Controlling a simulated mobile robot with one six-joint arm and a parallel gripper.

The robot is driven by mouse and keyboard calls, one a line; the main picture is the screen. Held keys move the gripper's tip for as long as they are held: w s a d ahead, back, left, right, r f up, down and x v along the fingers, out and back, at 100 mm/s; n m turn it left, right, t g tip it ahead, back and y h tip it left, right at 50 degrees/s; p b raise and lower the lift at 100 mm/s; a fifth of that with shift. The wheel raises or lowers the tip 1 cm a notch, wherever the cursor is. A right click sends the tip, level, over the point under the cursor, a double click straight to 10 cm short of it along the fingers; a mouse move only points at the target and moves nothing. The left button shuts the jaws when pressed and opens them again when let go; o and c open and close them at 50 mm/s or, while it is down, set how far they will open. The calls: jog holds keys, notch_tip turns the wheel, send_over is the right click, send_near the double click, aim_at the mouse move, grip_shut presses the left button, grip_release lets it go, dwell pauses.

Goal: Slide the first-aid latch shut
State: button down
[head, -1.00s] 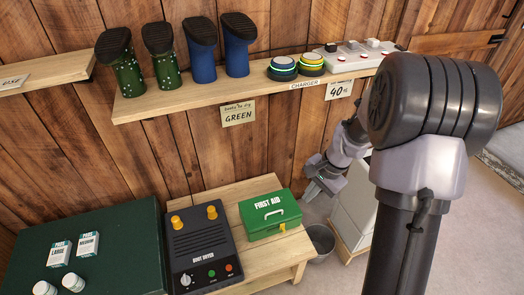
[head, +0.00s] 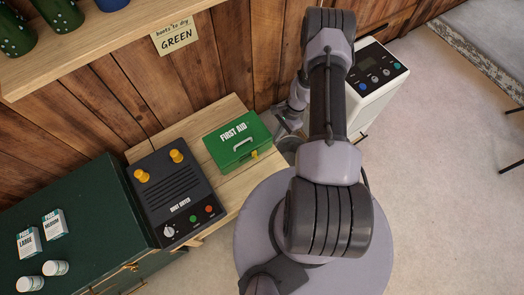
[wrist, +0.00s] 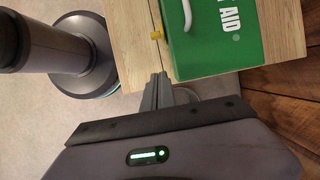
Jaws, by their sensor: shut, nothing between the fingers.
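The green first-aid box (head: 228,153) has a pale handle and white lettering and sits on the wooden bench. Its yellow latch (head: 254,154) is on the front side. In the wrist view the box (wrist: 215,50) fills the upper right, and the latch (wrist: 156,35) sticks out from its left edge. I cannot tell how far the latch has slid. My gripper (wrist: 157,78) is shut and empty, its fingertips close to the bench edge and a little apart from the latch. In the head view my arm hides much of the gripper area, just right of the box.
A black boot dryer (head: 166,178) with yellow knobs stands left of the box on the bench (head: 226,183). A dark green chest (head: 95,215) is further left. A white cabinet (head: 365,95) with a control panel stands right of my arm. Floor is clear at right.

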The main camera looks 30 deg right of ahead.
aim_at(256, 156)
jog(key=shift+a+f+b, duration=0.95)
jog(key=shift+a+f, duration=0.85)
jog(key=shift+f, duration=0.2)
jog(key=shift+a+f+b, duration=0.95)
jog(key=shift+a+f, duration=0.8)
jog(key=shift+f, duration=0.2)
